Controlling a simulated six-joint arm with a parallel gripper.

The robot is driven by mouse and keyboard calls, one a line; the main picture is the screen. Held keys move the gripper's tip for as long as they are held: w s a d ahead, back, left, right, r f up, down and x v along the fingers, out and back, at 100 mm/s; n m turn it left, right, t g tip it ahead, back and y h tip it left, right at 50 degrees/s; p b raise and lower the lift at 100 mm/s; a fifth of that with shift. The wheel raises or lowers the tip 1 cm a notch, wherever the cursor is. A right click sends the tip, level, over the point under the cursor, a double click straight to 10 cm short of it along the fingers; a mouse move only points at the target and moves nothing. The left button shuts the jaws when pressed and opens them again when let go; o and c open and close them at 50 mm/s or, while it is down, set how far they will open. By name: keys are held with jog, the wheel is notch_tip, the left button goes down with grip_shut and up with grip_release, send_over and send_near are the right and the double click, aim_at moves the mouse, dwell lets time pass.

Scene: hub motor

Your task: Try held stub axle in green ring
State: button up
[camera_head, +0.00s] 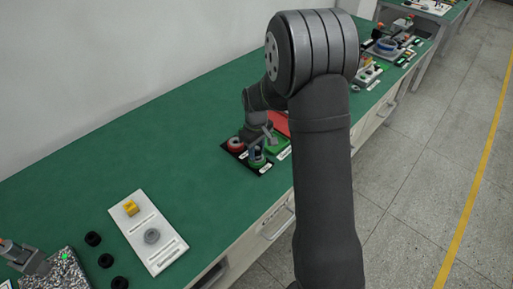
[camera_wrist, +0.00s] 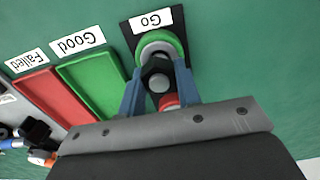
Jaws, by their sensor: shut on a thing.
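The green ring (camera_wrist: 174,40) sits on a black board labelled "Go" in the wrist view; it also shows in the head view (camera_head: 257,163). My gripper (camera_wrist: 158,90) has its two blue fingers shut on the stub axle (camera_wrist: 157,74), a dark and grey round piece. The axle is over the green ring and overlaps its near part; I cannot tell whether any of it is inside. A red ring (camera_wrist: 169,100) is partly hidden behind the gripper; in the head view it is at the board's left (camera_head: 235,144).
A green tray (camera_wrist: 95,80) labelled "Good" and a red tray (camera_wrist: 48,97) labelled "Failed" lie beside the board. A white plate (camera_head: 150,235) with a yellow part and a grey part, and several black rings (camera_head: 93,239), are nearer. Green bench between is clear.

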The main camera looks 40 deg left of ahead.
jog(key=shift+f, duration=0.55)
dwell(1.0)
jog(key=o, duration=1.6)
jog(key=shift+c, duration=0.2)
jog(key=shift+r, duration=3.5)
jog(key=c, duration=0.3)
